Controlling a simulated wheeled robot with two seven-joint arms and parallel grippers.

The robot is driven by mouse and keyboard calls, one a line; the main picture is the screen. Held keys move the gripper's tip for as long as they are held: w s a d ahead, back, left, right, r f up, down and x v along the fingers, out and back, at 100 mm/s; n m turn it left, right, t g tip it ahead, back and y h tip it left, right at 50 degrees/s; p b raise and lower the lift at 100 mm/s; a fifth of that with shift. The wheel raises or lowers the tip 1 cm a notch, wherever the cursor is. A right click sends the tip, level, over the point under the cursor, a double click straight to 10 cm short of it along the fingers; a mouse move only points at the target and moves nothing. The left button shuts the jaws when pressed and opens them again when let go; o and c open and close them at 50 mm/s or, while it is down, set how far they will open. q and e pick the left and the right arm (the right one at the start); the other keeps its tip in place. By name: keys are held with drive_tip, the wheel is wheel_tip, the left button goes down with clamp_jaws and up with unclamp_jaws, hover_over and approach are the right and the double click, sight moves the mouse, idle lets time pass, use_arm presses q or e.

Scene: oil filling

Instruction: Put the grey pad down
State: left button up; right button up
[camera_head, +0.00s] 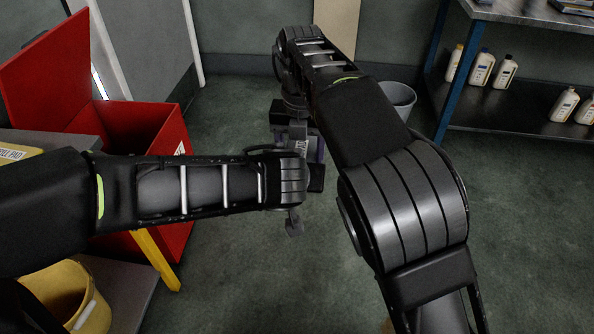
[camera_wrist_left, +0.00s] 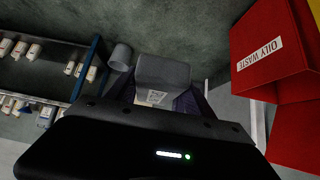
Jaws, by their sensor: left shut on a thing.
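The grey pad shows in the left wrist view (camera_wrist_left: 165,72) as a grey block with a pale printed label on its near part. My left gripper (camera_wrist_left: 158,103) is shut on it, with dark purple parts at both sides of the block. In the head view the pad (camera_head: 299,132) is a small grey patch beyond my left wrist, partly covered by dark parts. Most of my left gripper is hidden there. My right arm reaches forward over the floor on the right; its fingers cannot be made out clearly.
A red bin (camera_head: 145,125) with its lid up stands at left; its OILY WASTE label shows in the wrist view. A yellow bucket (camera_head: 68,297) is at lower left. A grey bucket (camera_head: 399,98) and a shelf (camera_head: 513,100) with several bottles are at right. Floor lies open below centre.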

use_arm(q)
drive_tip(key=c, duration=0.7)
drive_tip(key=shift+c, duration=0.3)
use_arm(e)
drive_tip(key=o, duration=1.5)
drive_tip(key=shift+o, duration=0.2)
